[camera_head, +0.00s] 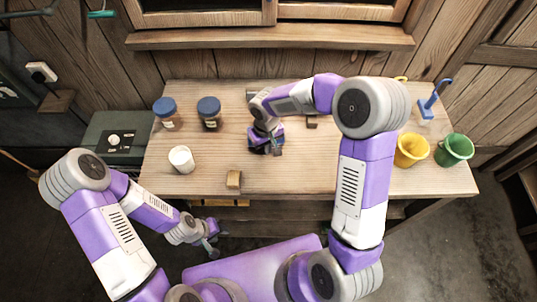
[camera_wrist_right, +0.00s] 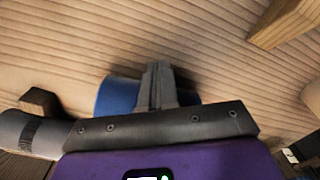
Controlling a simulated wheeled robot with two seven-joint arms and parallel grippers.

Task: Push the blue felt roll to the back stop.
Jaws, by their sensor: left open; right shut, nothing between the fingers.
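The blue felt roll (camera_wrist_right: 117,95) lies on the table, seen in the right wrist view just behind the fingers of my right gripper (camera_wrist_right: 158,85). The fingers are together, with nothing between them, and cover the roll's middle. I cannot tell whether they touch it. In the head view the right gripper (camera_head: 267,148) is low over the middle of the table, and it and the arm hide most of the roll. My left gripper (camera_head: 209,242) is open and empty in front of the table. I cannot make out the back stop for certain.
A wooden block (camera_head: 233,180) stands at the table's front, and a smaller one (camera_head: 312,122) is right of the right gripper. Two blue-lidded jars (camera_head: 209,113) and a white cup (camera_head: 181,159) stand left. Yellow (camera_head: 411,150) and green (camera_head: 454,150) buckets are right. A grey roll (camera_wrist_right: 25,133) lies nearby.

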